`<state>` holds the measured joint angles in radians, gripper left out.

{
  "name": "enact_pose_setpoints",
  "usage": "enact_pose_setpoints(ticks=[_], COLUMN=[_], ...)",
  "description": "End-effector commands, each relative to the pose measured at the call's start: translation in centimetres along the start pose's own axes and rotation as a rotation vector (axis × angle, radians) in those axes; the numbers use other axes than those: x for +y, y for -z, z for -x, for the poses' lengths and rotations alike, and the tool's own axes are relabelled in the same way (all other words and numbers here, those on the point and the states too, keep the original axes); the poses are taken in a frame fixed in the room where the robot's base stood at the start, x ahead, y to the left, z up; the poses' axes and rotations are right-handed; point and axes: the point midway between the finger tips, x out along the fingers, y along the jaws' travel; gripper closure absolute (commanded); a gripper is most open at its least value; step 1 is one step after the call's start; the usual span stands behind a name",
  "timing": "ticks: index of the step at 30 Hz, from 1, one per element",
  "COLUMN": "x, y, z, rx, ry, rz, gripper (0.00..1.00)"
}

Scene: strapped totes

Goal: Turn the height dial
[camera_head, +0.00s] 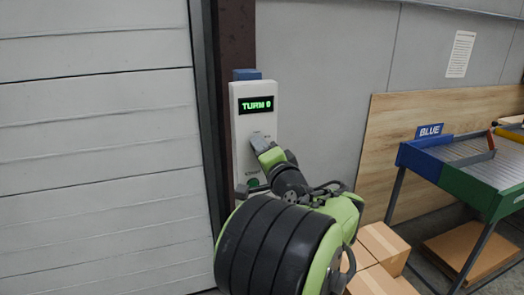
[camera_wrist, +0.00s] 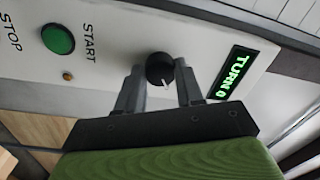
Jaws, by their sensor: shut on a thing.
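The height dial (camera_wrist: 160,69) is a round black knob with a white pointer mark, on a pale control panel (camera_head: 239,115). In the wrist view my gripper (camera_wrist: 158,80) has one finger on each side of the dial and is shut on it. In the head view my gripper (camera_head: 262,143) reaches the panel below its display, and the dial is hidden behind it. The display (camera_head: 257,104) reads "TURN 0" in green; it also shows in the wrist view (camera_wrist: 230,73).
A green START button (camera_wrist: 58,39) sits on the panel, with a STOP label beyond it. A large pale ribbed door (camera_head: 100,150) is at left. Cardboard boxes (camera_head: 383,247) stand at lower right, near a blue and green roller table (camera_head: 465,165).

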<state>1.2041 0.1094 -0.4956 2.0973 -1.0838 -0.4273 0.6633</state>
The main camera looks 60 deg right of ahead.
Motion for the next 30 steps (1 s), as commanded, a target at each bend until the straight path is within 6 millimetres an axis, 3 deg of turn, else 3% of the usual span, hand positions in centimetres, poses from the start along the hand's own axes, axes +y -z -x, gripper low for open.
enact_pose_setpoints(ticks=[20, 21, 26, 30], x=[0.09, 0.09, 0.07, 0.04], y=[-0.04, -0.04, -0.04, -0.03], z=[0.0, 0.0, -0.01, -0.01], rx=[0.003, 0.003, 0.003, 0.003], ry=[-0.001, -0.001, -0.001, 0.0], rz=[-0.067, -0.067, -0.066, -0.066], gripper=[0.94, 0.62, 0.38, 0.38])
